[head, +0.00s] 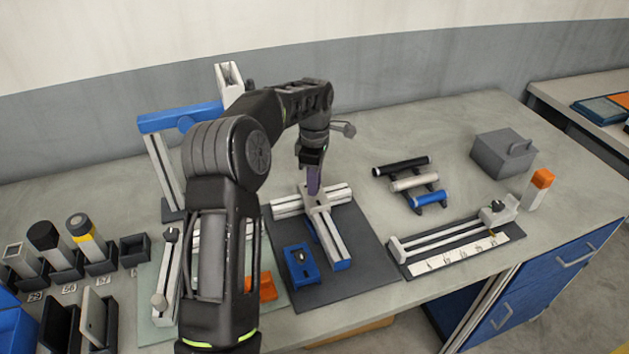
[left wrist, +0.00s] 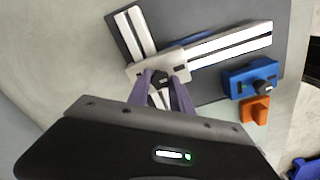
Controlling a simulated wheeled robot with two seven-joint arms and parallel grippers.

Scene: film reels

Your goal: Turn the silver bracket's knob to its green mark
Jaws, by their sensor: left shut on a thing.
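The silver bracket (head: 322,200) joins the crossing metal rails on the dark mat, right of centre in the head view. It also shows in the left wrist view (left wrist: 177,66). My left gripper (head: 313,188) points down at it. In the left wrist view its purple fingers (left wrist: 162,88) are shut on the bracket's small dark knob (left wrist: 160,77). The fingers cover part of the knob, and I cannot make out its green mark or which way it points. My right gripper is not in view.
A blue bracket (head: 299,270) with a dark knob lies loose on the mat (head: 365,262), near an orange block (left wrist: 256,109). Handles in black, white and blue (head: 427,199) and a slider rail (head: 440,236) stand to the right. My left arm hides part of the left side.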

